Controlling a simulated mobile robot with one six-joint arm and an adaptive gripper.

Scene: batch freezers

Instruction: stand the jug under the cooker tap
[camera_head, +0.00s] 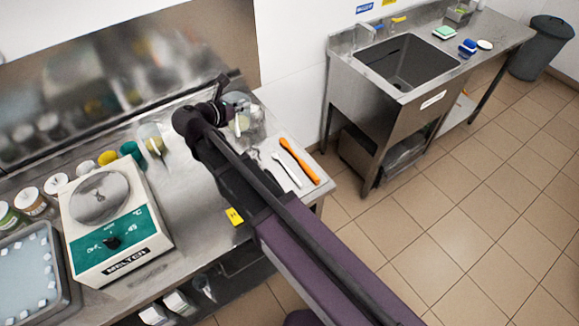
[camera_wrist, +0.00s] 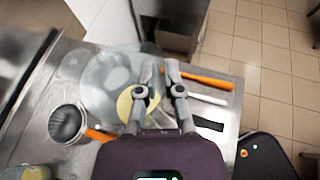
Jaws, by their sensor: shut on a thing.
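A clear, see-through jug (camera_wrist: 98,78) is at the left of my gripper (camera_wrist: 161,70) in the wrist view. My gripper is shut on the jug at its right side, apparently at the handle. A pale yellow round patch shows at the jug's near side; I cannot tell if it is inside or behind. In the head view the jug (camera_head: 252,122) is partly hidden by my gripper (camera_head: 236,104), at the back right of the steel counter. I cannot tell whether its base touches the counter. I cannot make out the cooker tap.
The counter holds a MELTER machine (camera_head: 112,232), a tray (camera_head: 62,268), several tubs, and orange (camera_head: 300,161) and white (camera_head: 287,170) utensils right of my gripper. A steel sink (camera_head: 405,62) stands at the right wall. Tiled floor between is clear.

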